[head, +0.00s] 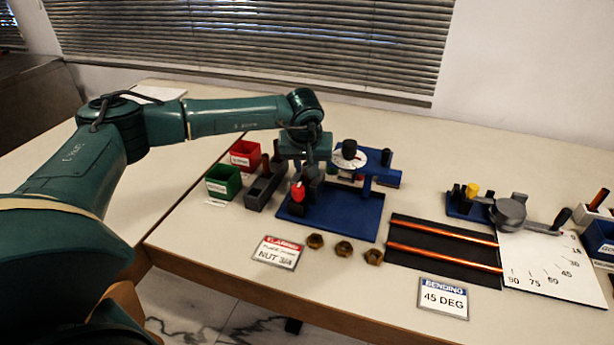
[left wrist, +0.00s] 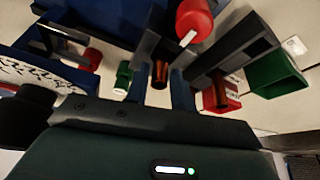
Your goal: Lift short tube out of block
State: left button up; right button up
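A short copper tube (left wrist: 160,73) shows in the left wrist view, by the end of a dark block (left wrist: 150,45). In the head view this dark block (head: 312,178) stands on a blue tray (head: 340,217), beside a red handle (head: 298,191); the tube is hidden there by my gripper and arm. My left gripper (head: 308,158) is over the block. In the left wrist view its fingers (left wrist: 160,90) are open, one on each side of the tube, with gaps visible; the depth between tube and fingers is unclear. My right gripper is not in view.
A grey block (head: 262,190) with upright pieces stands left of the tray, near red (head: 245,154) and green (head: 222,182) bins. A round white dial (head: 350,158) is close on the right. Brass nuts (head: 344,248) and long copper tubes (head: 445,256) lie in front.

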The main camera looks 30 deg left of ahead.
pick_arm(q)
grip_shut()
jog(key=shift+r, duration=0.1)
notch_tip(320, 180, up, 10)
dwell(0.5)
